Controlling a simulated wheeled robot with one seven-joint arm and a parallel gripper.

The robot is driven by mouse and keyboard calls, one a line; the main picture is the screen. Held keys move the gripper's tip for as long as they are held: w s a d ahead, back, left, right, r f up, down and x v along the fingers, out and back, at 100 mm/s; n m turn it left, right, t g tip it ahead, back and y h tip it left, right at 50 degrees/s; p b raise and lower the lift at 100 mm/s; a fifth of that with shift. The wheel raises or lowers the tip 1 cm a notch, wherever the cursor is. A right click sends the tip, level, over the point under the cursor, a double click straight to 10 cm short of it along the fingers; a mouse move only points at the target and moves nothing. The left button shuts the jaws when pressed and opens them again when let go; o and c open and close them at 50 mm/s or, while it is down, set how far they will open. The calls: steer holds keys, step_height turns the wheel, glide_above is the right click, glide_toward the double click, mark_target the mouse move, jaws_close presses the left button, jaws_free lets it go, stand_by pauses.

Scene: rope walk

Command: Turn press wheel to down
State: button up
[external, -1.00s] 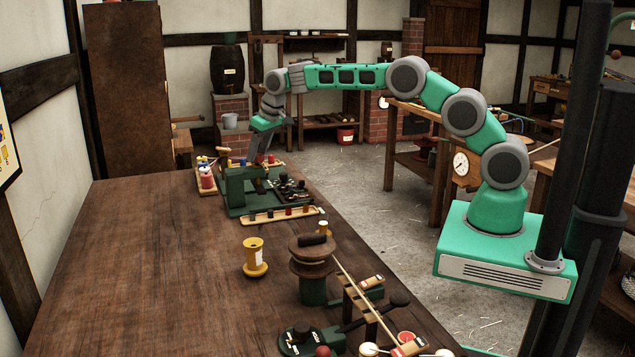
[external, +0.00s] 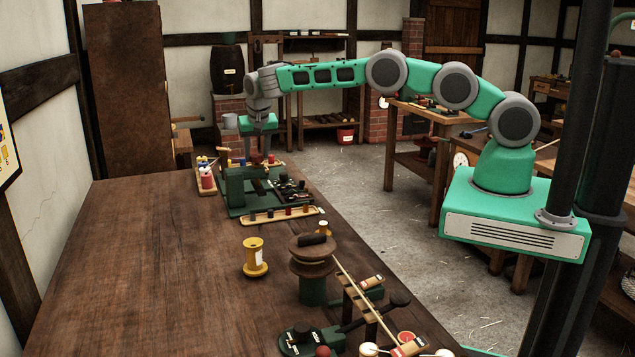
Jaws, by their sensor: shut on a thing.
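The dark green press (external: 235,187) stands near the far end of the long wooden bench, with dark parts and small black pieces on its right side. My gripper (external: 258,158) points straight down at the back of the press. Its two fingers are shut on a small part there, which I take to be the press wheel. The wheel itself is too small and too covered by the fingers and press to make out, and its setting cannot be read.
A yellow spool (external: 255,258) and a brown-topped winder (external: 313,290) stand nearer. The bench's left side is clear.

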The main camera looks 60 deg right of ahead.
steer(key=shift+m, duration=0.3)
steer(key=o, duration=1.4)
